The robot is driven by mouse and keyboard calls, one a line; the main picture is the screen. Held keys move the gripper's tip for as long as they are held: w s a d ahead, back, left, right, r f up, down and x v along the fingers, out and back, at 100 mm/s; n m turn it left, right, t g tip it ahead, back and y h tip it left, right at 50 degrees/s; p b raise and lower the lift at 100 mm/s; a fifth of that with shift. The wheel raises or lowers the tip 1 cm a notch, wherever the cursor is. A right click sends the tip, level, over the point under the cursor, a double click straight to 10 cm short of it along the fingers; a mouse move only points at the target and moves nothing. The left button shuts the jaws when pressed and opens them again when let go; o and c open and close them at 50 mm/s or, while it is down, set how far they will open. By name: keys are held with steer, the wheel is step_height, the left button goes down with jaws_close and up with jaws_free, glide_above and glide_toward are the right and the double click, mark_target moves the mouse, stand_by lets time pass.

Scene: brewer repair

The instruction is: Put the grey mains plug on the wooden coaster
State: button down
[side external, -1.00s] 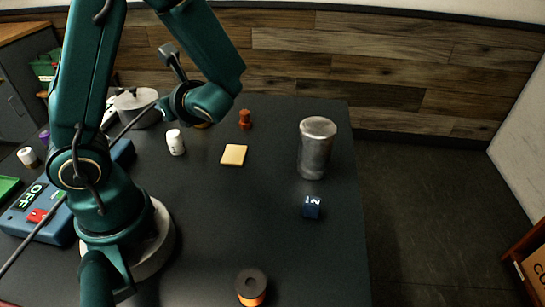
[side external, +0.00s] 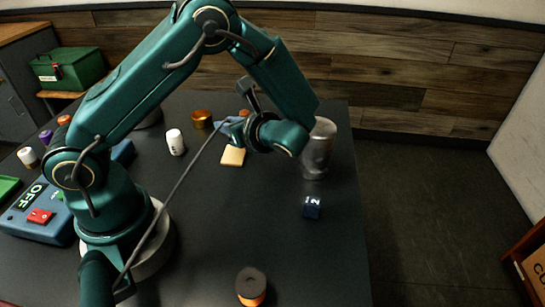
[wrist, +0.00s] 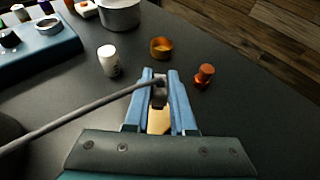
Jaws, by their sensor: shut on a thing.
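The grey mains plug (wrist: 160,91) is between my gripper's blue fingers (wrist: 160,80) in the wrist view, with its grey cable (wrist: 80,118) running off to the left. My gripper (side external: 226,122) is shut on the plug, and the side view shows the fingers partly, just beyond the coaster. The wooden coaster (side external: 233,156) is a pale tan square lying flat on the dark table. In the wrist view part of the coaster (wrist: 158,121) shows between the fingers, below the plug. The plug's height above the table is hard to tell.
A white bottle (side external: 174,142), a copper tin (side external: 202,119) and an orange-red peg (wrist: 204,76) stand around the gripper. A blue switch box (side external: 40,216) is left.

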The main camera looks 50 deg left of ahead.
steer(key=shift+w+d+f, duration=0.15)
steer(key=shift+w+f, duration=0.05)
steer(key=shift+f, duration=1.95)
steer(key=shift+f, duration=0.1)
steer(key=c, duration=0.8)
jaws_free()
steer(key=shift+o, duration=0.2)
